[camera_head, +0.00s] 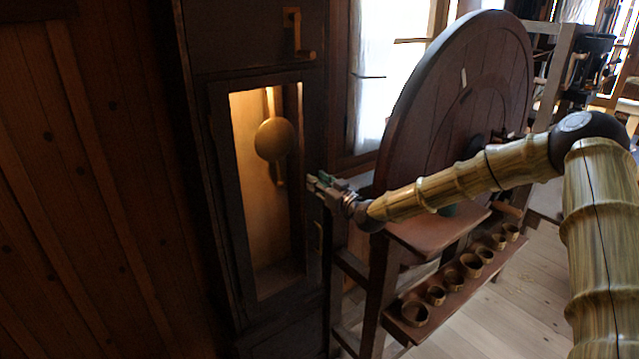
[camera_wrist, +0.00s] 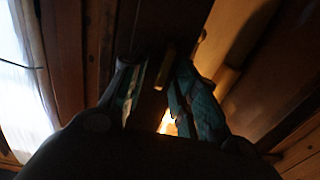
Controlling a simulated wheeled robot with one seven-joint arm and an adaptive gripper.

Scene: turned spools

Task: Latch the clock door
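The clock is a tall dark case with a framed door (camera_head: 228,200) around a lit opening. A round pendulum bob (camera_head: 276,139) hangs inside. I cannot tell whether the door is fully closed. A brass, bent latch-like piece (camera_head: 298,36) sits on the case above the door's upper right. A small brass handle (camera_head: 318,238) is at the door's right side. My gripper (camera_head: 322,186) is beside the door's right edge, below the bent piece and above the handle. In the wrist view its fingers (camera_wrist: 163,92) are apart, with a brass bar (camera_wrist: 164,68) showing between them; contact is unclear.
A large dark wooden wheel (camera_head: 455,95) stands right of the clock, close to my arm. Under it is a rack (camera_head: 440,305) holding several small round cups. A bright window (camera_head: 385,75) is behind. Plank wall (camera_head: 90,190) fills the left; pale floor (camera_head: 510,310) is open at lower right.

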